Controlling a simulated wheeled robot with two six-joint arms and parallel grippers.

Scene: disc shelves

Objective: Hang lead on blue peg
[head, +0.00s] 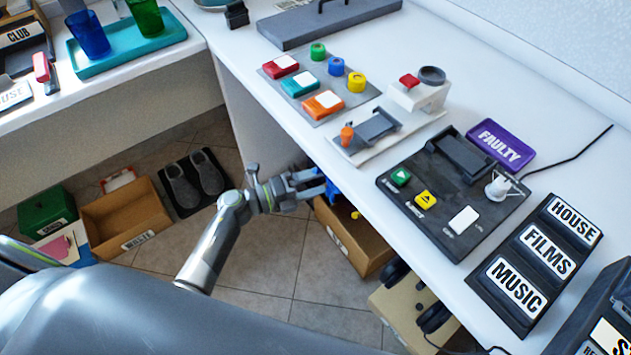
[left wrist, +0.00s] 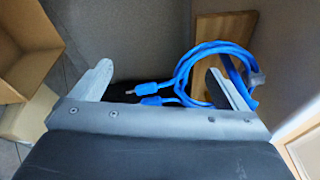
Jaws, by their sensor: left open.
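The blue lead (left wrist: 200,62) is a loose coil with two plug ends in the left wrist view, against a wooden panel. Blue also shows in the head view (head: 333,190), below the table edge; I cannot tell whether it is lead or peg. My left gripper (head: 318,184) is open below the table's near edge. In the left wrist view its fingers (left wrist: 155,82) stand wide apart. The plug ends lie between them, and the coil is behind the right finger. Whether it touches is unclear. I cannot make out a blue peg for certain. My right gripper is out of view.
The white table (head: 365,165) overhangs beside my left gripper. An open cardboard box (head: 350,238) is on the floor beneath. Another box (head: 125,218), a green box (head: 47,212) and grey slippers (head: 195,180) are to the left. Tiled floor is clear between.

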